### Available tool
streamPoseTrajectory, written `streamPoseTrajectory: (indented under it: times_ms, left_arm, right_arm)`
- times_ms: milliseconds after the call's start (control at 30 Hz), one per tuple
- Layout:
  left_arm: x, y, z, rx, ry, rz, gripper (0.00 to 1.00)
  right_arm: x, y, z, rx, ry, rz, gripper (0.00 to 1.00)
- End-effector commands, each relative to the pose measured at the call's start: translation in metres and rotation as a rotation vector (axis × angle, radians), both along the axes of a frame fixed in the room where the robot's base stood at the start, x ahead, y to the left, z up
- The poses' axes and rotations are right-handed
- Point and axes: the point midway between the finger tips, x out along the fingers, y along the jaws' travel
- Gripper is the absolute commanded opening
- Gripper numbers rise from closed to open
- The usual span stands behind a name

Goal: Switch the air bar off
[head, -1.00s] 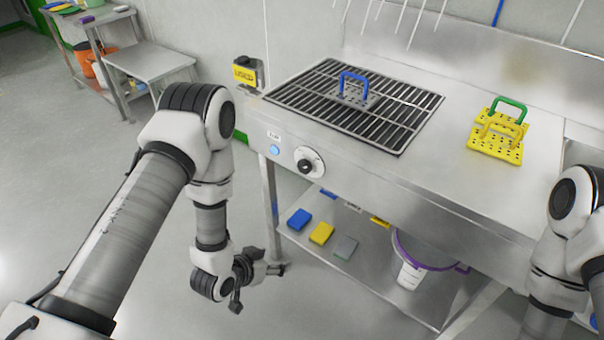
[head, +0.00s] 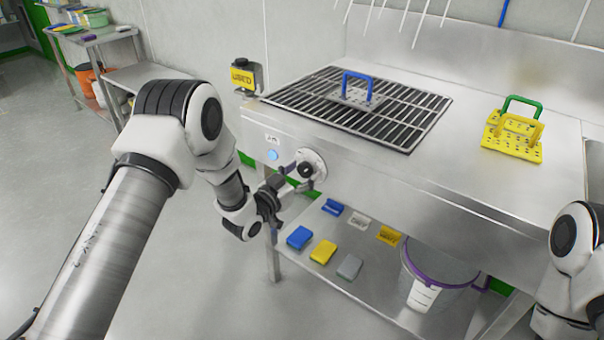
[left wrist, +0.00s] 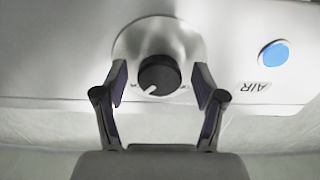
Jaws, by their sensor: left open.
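The air bar's control is a black round knob (head: 306,170) with a white pointer line, on a round silver plate on the steel bench's front panel. In the left wrist view the knob (left wrist: 159,75) sits between the open fingers of my left gripper (left wrist: 160,88), with a gap on each side. The pointer aims to the lower left in that view. In the head view my left gripper (head: 292,183) is at the knob. A blue round light or button (left wrist: 273,54) and an AIR label (left wrist: 255,86) are beside it. My right gripper is not visible.
A blue-handled plate (head: 357,90) stands on the black grille (head: 400,128). Yellow plates (head: 513,140) with green and yellow handles stand on the bench right. A yellow box (head: 243,76) is at the bench's left end. The lower shelf holds sponges (head: 322,251) and a bucket (head: 424,294).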

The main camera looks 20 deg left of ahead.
Motion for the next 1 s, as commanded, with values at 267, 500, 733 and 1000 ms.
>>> streamPoseTrajectory:
  times_ms: [267,500,733,1000]
  left_arm:
    - [-0.0005,0.0001,-0.0002,0.0,0.0,0.0,0.1]
    - [-0.0005,0.0002,0.0,-0.004,0.001,0.0,0.1]
    - [-0.0005,0.0,0.0002,-0.05,0.017,0.0,0.1]
    - [-0.0005,-0.0003,0.0007,-0.202,0.072,0.0,0.1]
  right_arm:
    - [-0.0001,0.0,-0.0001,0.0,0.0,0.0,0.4]
    - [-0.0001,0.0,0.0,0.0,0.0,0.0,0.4]
    - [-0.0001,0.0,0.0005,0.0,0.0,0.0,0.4]
    - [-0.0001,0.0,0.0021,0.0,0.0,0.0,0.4]
